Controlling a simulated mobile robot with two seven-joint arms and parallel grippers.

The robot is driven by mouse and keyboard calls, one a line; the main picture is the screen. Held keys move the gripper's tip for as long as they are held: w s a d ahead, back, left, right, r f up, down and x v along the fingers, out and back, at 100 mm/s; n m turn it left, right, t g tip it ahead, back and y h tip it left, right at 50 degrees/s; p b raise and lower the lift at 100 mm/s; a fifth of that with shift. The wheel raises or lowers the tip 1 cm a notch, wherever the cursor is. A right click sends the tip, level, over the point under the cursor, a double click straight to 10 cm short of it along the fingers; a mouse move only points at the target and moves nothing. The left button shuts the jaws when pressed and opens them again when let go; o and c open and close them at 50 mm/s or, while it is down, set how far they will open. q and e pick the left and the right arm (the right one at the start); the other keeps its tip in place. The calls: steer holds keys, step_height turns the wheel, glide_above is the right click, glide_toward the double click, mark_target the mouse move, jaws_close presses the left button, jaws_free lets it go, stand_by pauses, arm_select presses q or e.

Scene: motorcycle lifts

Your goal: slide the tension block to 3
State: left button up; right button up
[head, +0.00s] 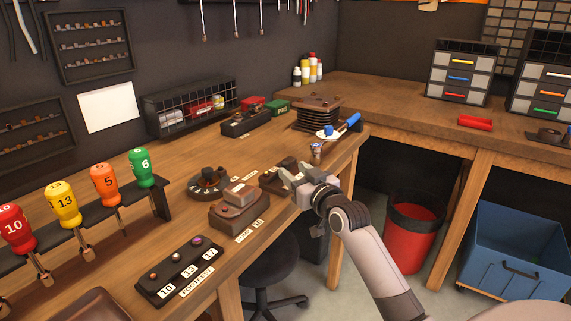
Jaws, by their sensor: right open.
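My right gripper (287,178) reaches in from the lower right and hangs over the front edge of the workbench (215,268). Its jaws are open and point left, with nothing seen between them. A dark fixture (271,184) lies at the fingertips and is partly hidden by them; contact cannot be told. Left of it is a brown device with a raised block (240,193) on top, with small labels in front, one reading 10. I cannot tell which of these carries the tension block, and no 3 mark is readable. My left gripper is not in view.
A rack of numbered screwdrivers (103,180) stands at the left. A round dark part (208,182), a coil stack (318,113) and a blue-handled tool (347,124) stand behind. A stool (270,262) is below.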

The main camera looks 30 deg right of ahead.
mark_target(288, 167)
steer(key=shift+w+d, duration=0.15)
steer(key=shift+w, duration=2.3)
steer(key=shift+c, duration=0.4)
steer(key=shift+d, duration=0.1)
jaws_close()
